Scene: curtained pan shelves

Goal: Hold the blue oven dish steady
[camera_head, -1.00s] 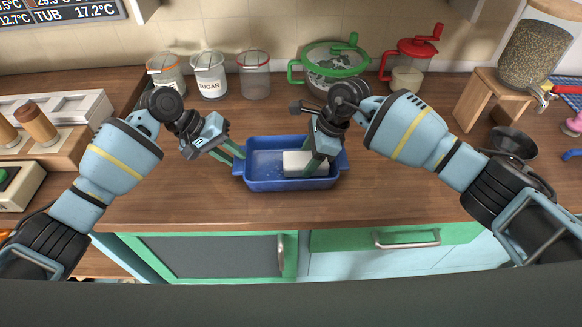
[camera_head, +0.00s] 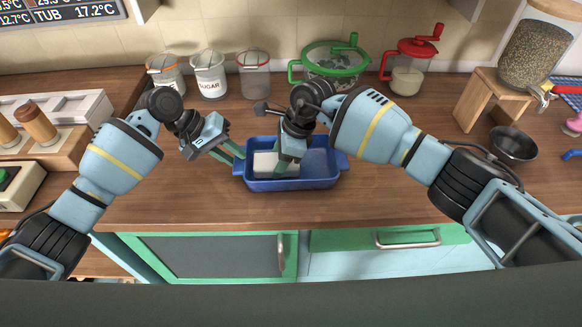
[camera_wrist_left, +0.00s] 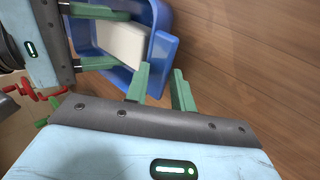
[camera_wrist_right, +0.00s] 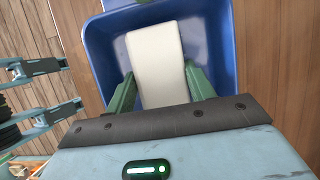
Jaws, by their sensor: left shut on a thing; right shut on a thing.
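The blue oven dish (camera_head: 322,178) stands on the wooden counter, in front of the jars. My left gripper (camera_head: 240,152) is shut on the handle at its left end; the left wrist view shows its green fingers (camera_wrist_left: 160,80) at the blue handle (camera_wrist_left: 166,48). A white block (camera_head: 264,160) is in the left half of the dish. My right gripper (camera_head: 282,172) reaches down into the dish and is shut on this block. In the right wrist view its fingers (camera_wrist_right: 161,88) are on both sides of the white block (camera_wrist_right: 155,48). The right gripper hides part of the dish.
A sugar jar (camera_head: 209,75), a clear red-rimmed jar (camera_head: 254,75), a green-rimmed bowl with a crank (camera_head: 335,65) and a red-topped jar (camera_head: 407,70) stand behind. A dark bowl (camera_head: 512,145) is at right.

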